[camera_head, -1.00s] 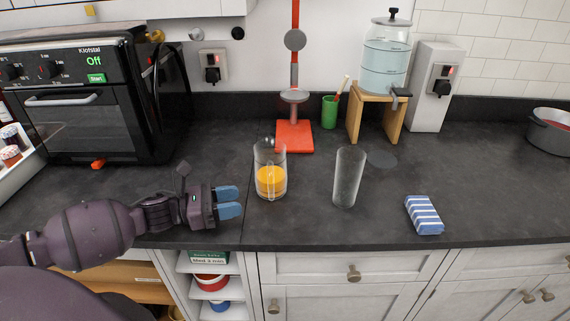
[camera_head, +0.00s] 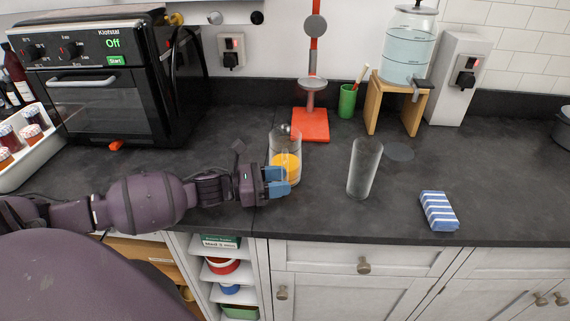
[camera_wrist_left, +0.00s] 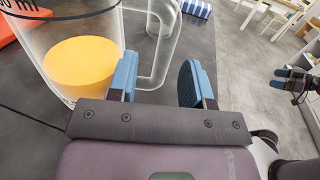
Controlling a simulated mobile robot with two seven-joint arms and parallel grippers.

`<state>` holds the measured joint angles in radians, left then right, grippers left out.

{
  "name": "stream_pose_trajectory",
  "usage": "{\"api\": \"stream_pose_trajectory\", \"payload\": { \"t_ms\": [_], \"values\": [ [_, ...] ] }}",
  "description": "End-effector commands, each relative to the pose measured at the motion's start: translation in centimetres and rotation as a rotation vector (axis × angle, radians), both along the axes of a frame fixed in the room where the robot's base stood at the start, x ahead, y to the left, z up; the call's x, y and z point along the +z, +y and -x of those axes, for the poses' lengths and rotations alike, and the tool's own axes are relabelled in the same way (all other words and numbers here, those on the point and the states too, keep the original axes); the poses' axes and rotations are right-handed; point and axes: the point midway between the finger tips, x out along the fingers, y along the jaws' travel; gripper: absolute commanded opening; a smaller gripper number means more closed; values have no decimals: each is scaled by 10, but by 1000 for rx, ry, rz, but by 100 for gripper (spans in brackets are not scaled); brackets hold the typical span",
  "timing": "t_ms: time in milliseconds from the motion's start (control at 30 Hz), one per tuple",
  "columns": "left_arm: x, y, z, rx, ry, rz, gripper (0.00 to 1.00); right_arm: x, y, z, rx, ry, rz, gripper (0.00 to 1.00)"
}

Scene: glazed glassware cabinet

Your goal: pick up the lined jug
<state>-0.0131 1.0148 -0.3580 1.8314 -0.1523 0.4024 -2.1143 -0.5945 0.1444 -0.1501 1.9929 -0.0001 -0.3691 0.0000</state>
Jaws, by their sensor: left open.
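The lined jug (camera_head: 285,145) is clear glass with dark printed marks near its rim and orange contents. It stands upright on the dark counter. In the left wrist view the jug (camera_wrist_left: 85,60) fills the upper left, and its glass handle (camera_wrist_left: 158,50) shows beyond and between the fingertips. My left gripper (camera_head: 277,182) is open and empty, low at the jug's near side and partly covering it. Whether a finger touches the glass cannot be told. My right gripper (camera_wrist_left: 290,80) is small at the right edge of the left wrist view.
A tall frosted glass (camera_head: 363,168) stands right of the jug, with a striped blue-white block (camera_head: 438,211) beyond it. A red stand (camera_head: 310,125), green cup (camera_head: 347,101) and water dispenser (camera_head: 408,50) are behind. A black oven (camera_head: 110,85) stands left.

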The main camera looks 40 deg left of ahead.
Motion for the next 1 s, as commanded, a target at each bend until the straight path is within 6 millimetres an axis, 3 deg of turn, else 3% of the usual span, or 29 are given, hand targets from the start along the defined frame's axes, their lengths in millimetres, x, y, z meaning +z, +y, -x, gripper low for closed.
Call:
{"api": "stream_pose_trajectory", "payload": {
  "t_ms": [233,567,600,900,1000],
  "values": [
    [1,-19,-20,-1,-1,2,46,5,0,-3,1,-9,0,89],
    [0,-23,-23,0,1,1,46,-1,-1,5,-4,10,-1,89],
    [0,-23,-23,0,1,1,44,-2,-1,7,-5,14,0,89],
    [0,-23,-23,-1,1,1,0,-4,-1,9,-7,19,-2,89],
    [0,-23,-23,-1,1,1,0,-2,-1,7,-6,14,-2,89]
  ]
}}
